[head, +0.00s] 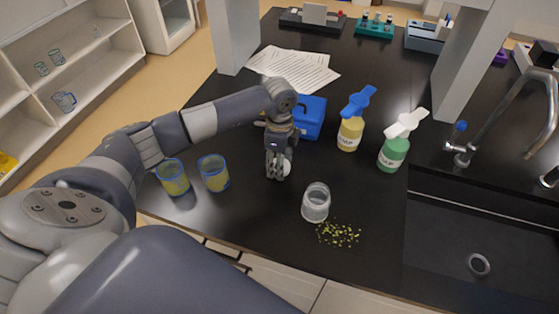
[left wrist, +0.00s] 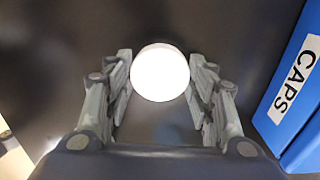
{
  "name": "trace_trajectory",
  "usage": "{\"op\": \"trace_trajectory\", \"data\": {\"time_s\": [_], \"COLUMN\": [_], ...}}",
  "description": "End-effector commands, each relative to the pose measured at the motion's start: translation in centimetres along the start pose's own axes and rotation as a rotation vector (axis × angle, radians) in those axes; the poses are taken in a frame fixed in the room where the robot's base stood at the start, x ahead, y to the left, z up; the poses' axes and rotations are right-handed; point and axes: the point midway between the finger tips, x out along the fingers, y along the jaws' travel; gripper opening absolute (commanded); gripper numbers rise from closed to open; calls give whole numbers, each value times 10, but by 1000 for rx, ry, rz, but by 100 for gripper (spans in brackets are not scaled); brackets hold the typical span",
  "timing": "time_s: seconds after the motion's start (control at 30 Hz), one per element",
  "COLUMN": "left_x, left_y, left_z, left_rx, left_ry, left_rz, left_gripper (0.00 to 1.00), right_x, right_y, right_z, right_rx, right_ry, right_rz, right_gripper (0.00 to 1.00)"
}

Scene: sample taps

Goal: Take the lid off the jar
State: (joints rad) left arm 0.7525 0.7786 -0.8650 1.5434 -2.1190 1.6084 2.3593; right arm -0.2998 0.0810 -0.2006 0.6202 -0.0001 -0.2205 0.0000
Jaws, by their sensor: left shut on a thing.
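A clear glass jar (head: 316,204) stands on the black bench, and no lid shows on its top. My left gripper (head: 279,170) points down behind and to the left of the jar, apart from it. Its fingers are shut on a white round lid (head: 286,167). In the left wrist view the lid (left wrist: 160,72) shows as a bright white disc between the two fingers (left wrist: 160,95). I cannot tell whether the lid touches the bench. My right gripper is not in view.
A blue box (head: 311,117) labelled CAPS (left wrist: 300,92) stands near the gripper. A yellow bottle (head: 350,134) and a green bottle (head: 393,154) stand right. Two cups (head: 173,178) (head: 214,173) stand left. Green bits (head: 338,235) lie before the jar. A sink (head: 470,240) is at right.

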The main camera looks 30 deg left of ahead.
Motion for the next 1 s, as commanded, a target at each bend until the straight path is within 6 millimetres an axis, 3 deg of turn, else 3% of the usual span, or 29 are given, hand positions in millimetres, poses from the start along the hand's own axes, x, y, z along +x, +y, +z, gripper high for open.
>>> {"op": "trace_trajectory", "data": {"time_s": [0.07, 0.1, 0.2, 0.67, 1.0], "left_x": [3, 4, 3, -6, -74], "left_y": [0, 0, 0, -1, -1], "left_z": [0, 0, 0, 0, 0], "left_rx": [0, 0, 0, 0, 2], "left_ry": [0, 0, 0, 1, 1], "left_rz": [0, 0, 0, -3, -6], "left_gripper": [22, 53, 70, 70, 70], "right_x": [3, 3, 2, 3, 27], "right_y": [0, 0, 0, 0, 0], "right_z": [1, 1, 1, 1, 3], "right_rx": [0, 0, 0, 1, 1], "right_ry": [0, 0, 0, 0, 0], "right_rz": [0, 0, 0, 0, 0], "right_gripper": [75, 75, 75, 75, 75]}}
